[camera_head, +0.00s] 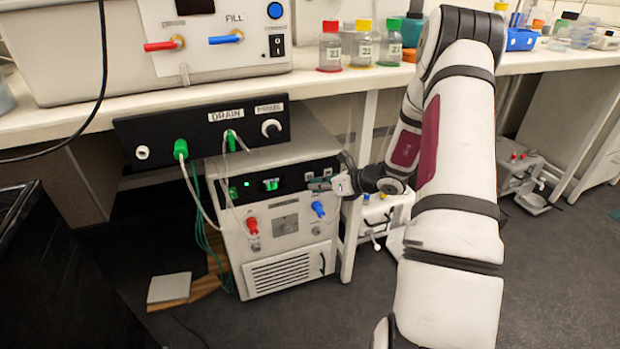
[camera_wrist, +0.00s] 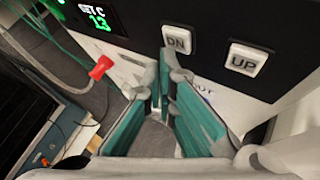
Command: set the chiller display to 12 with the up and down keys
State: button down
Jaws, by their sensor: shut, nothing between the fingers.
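The chiller (camera_head: 285,240) is a pale box with a black control panel, standing under the bench. Its display (camera_head: 271,184) glows green; in the wrist view the display (camera_wrist: 97,18) reads 13 under small lettering. The white DN key (camera_wrist: 176,39) and the white UP key (camera_wrist: 243,60) sit to the right of the display, UP to the right of DN. My gripper (camera_head: 322,185) is at the right part of the panel, shut and empty. In the wrist view its teal-padded fingers (camera_wrist: 166,75) end just below the DN key; I cannot tell whether they touch the panel.
A red fitting (camera_head: 251,226) and a blue fitting (camera_head: 318,209) stick out below the panel. A black box (camera_head: 205,130) with green plugs and hanging tubes is above the chiller, under the bench edge. A bench leg (camera_head: 352,240) stands right of the chiller.

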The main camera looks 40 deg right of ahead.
jog(key=s+a, duration=0.1)
jog(key=s, duration=0.5)
jog(key=shift+a+b, duration=0.3)
jog(key=shift+a, duration=0.05)
dwell(2.0)
